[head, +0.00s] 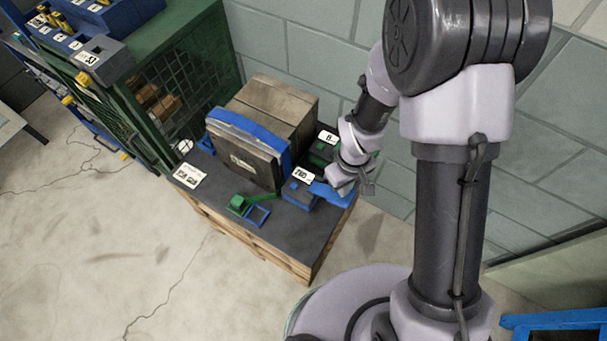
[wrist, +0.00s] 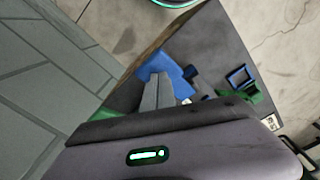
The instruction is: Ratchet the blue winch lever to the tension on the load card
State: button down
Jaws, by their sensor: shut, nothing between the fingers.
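The blue winch (head: 299,194) sits near the right edge of the dark pallet top, with a white tag on it. Its flat blue lever (head: 333,194) reaches out to the right. My gripper (head: 347,187) is over the lever in the head view. In the wrist view the shut fingers (wrist: 158,80) lie in front of the blue lever (wrist: 157,63), with nothing held. I cannot tell whether they touch it. A white card (head: 190,176), probably the load card, lies at the pallet's left corner; its writing is too small to read.
A wooden crate (head: 285,104) and a dark block under a blue strap (head: 247,129) stand on the pallet. A green unit (head: 323,152) tagged B is behind the winch. A green piece (head: 239,203) and blue frame (head: 258,216) lie in front. The wall is close behind.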

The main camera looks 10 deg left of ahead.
jog(key=shift+f+b, duration=2.15)
jog(key=shift+f, duration=0.65)
jog(key=shift+r+p, duration=2.4)
jog(key=shift+r, duration=0.55)
notch_tip(320, 180, up, 5)
jog(key=p, duration=0.4)
jog(key=shift+r, duration=0.1)
jog(key=s+d+r+m+t+y, duration=0.1)
jog(key=d+r+m+t, duration=0.15)
jog(key=r, duration=0.75)
jog(key=d+r+m+t, duration=0.15)
jog(key=r+m, duration=0.25)
jog(key=r, duration=0.6)
jog(key=s+d+r+m+t+y, duration=0.1)
jog(key=s+d+r+m, duration=0.1)
jog(key=s+r+m, duration=0.4)
jog(key=s+r, duration=0.4)
jog(key=shift+s+d+r+t, duration=0.15)
jog(key=shift+d+r+t, duration=0.1)
jog(key=shift+d+t, duration=0.15)
